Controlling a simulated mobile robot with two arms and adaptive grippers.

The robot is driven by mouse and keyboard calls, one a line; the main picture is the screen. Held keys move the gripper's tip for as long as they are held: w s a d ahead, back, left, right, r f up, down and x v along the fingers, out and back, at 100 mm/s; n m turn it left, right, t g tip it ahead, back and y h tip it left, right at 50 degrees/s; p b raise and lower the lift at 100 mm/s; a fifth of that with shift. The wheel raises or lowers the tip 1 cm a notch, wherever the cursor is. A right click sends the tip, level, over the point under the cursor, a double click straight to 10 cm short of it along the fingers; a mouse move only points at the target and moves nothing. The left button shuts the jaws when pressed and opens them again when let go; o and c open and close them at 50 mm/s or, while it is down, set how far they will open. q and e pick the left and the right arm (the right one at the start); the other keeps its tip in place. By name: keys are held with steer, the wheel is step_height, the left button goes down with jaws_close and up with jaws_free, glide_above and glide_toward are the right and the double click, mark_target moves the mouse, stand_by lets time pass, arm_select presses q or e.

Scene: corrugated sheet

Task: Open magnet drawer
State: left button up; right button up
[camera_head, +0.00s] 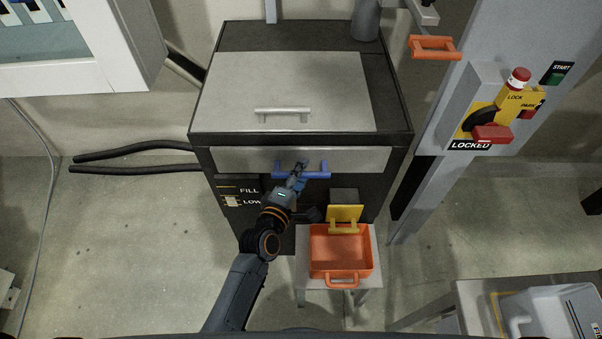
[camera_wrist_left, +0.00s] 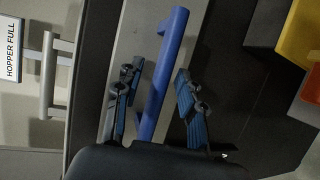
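The drawer front (camera_head: 355,158) is a long pale grey panel in the upper front of the dark cabinet. It looks closed. A blue bar handle (camera_head: 318,175) is fixed across its middle. My left gripper (camera_head: 299,170) is at the left part of this handle. In the left wrist view the blue handle (camera_wrist_left: 167,75) runs between the two fingers of my left gripper (camera_wrist_left: 158,74). The fingers stand apart with a visible gap on both sides of the bar, so the gripper is open. My right gripper does not show.
A grey lid (camera_head: 290,85) with a pale handle tops the cabinet (camera_head: 206,176). An orange tray (camera_head: 341,274) sits on a small stand below, under a yellow flap (camera_head: 344,214). A post with a yellow lock switch (camera_head: 515,100) stands right. The left floor is mostly clear.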

arm_select(q)
steer(key=shift+c, duration=0.4)
jaws_close()
steer(key=shift+s, duration=0.1)
steer(key=shift+s, duration=0.3)
steer(key=s+p, duration=0.4)
steer(key=s, duration=1.5)
steer(key=shift+o, duration=0.4)
jaws_free()
steer(key=v, duration=1.2)
